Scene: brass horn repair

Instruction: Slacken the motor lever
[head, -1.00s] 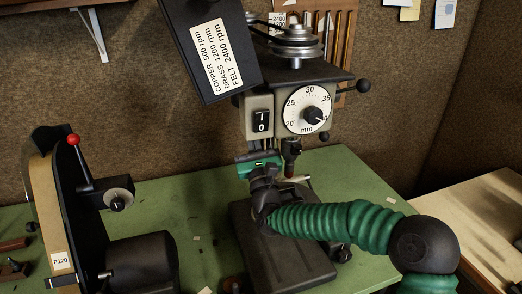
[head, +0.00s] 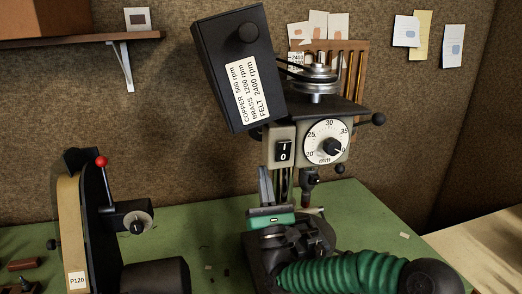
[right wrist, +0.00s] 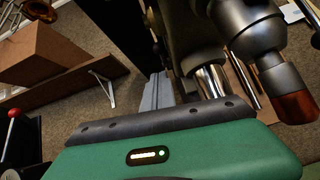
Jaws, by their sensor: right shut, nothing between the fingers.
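The drill press has a grey head with a dial (head: 326,141) and a 1/0 switch (head: 283,152). A black ball-ended lever (head: 377,119) sticks out at the head's right side; I cannot tell for certain whether it is the motor lever. My right gripper (head: 265,173) is in front of the column, below and left of the head, with its fingers pointing up. It is shut and empty, apart from that lever. In the right wrist view its grey fingers (right wrist: 157,84) stand together beyond the green palm, left of the column. My left gripper is not in view.
An open black belt cover (head: 232,65) with a speed label stands above the switch, left of the pulleys (head: 316,78). A belt sander (head: 90,220) with a red-knobbed lever (head: 101,161) stands at left. The green bench (head: 375,215) is mostly clear at right.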

